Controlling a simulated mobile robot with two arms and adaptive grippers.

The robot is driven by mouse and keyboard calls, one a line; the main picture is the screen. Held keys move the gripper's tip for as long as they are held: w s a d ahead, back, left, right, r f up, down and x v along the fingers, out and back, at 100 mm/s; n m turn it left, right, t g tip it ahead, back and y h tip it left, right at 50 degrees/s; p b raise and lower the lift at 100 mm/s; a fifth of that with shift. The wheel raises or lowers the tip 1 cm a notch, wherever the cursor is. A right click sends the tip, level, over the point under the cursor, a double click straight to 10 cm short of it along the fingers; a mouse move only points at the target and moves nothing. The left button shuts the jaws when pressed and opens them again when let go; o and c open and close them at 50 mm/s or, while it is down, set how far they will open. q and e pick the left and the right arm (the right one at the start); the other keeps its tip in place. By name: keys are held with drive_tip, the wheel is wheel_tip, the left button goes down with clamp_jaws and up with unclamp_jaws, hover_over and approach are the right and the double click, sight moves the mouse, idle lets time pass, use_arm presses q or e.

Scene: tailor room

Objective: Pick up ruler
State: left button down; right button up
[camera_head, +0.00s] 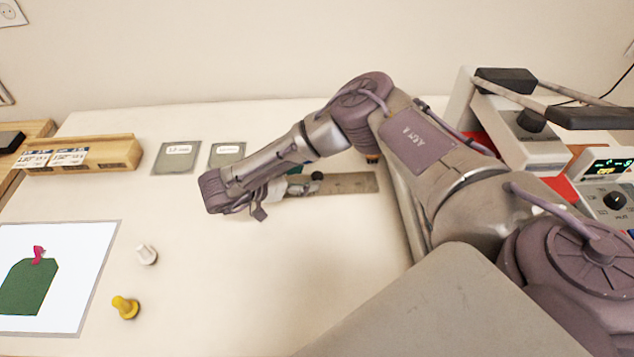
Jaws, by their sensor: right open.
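The ruler (352,183) is a flat grey strip lying on the pale table in the middle of the view. My right arm reaches in from the right and bends over the table. My right gripper (291,188) is open at the left end of the ruler. The wrist and fingers hide that end, and I cannot tell whether they touch the ruler. My left gripper is not in view.
Two grey squares with white labels, one at the left (176,158), lie behind. A wooden block (84,157), white sheet (88,285), white peg (146,254) and yellow peg (125,307) are left. A machine (525,140) stands right.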

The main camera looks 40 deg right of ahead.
sight(315, 176)
drive_tip(key=x, duration=0.3)
drive_tip(key=shift+w+d+f, duration=0.15)
drive_tip(key=shift+d+f, duration=0.05)
drive_tip(key=shift+f, duration=0.1)
drive_tip(key=shift+a, duration=0.1)
clamp_jaws()
drive_tip(key=shift+r, duration=0.1)
